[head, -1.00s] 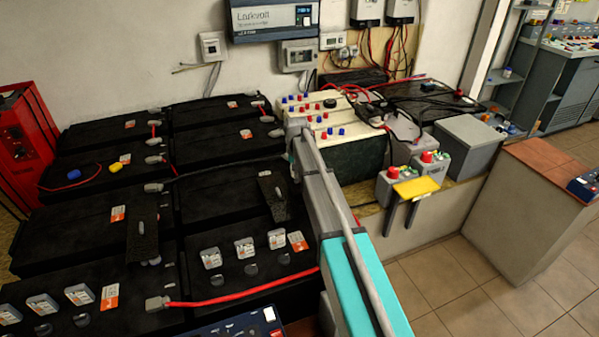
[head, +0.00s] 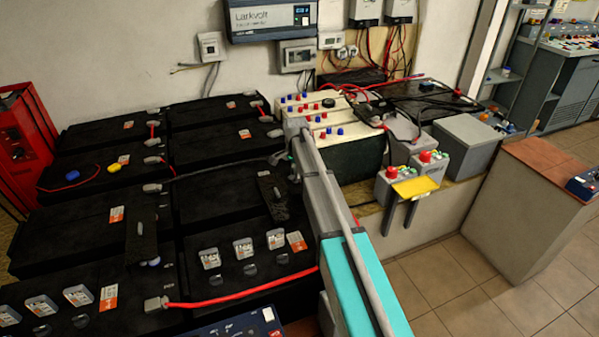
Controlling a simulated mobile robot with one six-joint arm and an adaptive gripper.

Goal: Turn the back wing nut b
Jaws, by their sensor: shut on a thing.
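My arm comes up from the bottom of the head view and bends at its top end over the battery bank. My gripper (head: 289,156) is small and partly hidden behind the arm, low at the right edge of the bank's middle row. It is shut by a grey terminal piece (head: 277,158) where a black cable ends. Wing nut b itself is too small and too covered to make out, and its angle cannot be told.
Black batteries (head: 215,187) fill the left, with loose covers and red cables on top. Cream-topped batteries (head: 335,125) stand just right of the arm. A yellow plate (head: 417,187) is beside grey cells with red caps. Tiled floor (head: 470,285) is open at the lower right.

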